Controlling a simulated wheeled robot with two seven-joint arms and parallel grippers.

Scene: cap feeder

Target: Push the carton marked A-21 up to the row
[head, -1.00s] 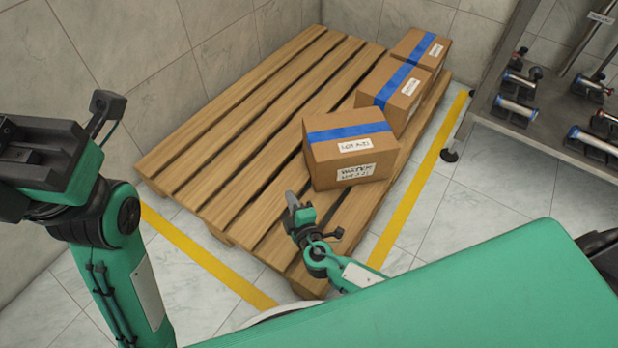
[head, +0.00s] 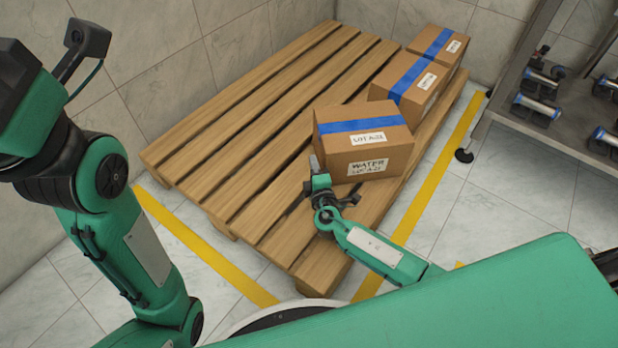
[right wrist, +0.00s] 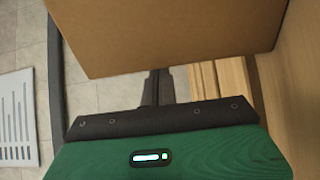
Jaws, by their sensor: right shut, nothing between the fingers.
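The carton marked A-21 (head: 345,151) is brown with blue tape and a white label reading WATER, LOT A-21. It stands upright on the near right part of the wooden pallet (head: 235,130). Two similar cartons, the middle one (head: 420,92) and the far one (head: 455,48), form the row behind it. The near carton sits left of their line; any gap behind it is hidden. My right gripper (head: 315,163) is shut and empty at its near left corner; touching or not, I cannot tell. The right wrist view shows the fingers (right wrist: 157,88) before the carton wall (right wrist: 165,35). My left gripper is out of view.
A grey metal rack (head: 560,120) with several cylinders stands at the right. Tiled walls enclose the pallet at the back and left. Yellow floor lines (head: 430,190) run along its sides. The pallet's left part is bare.

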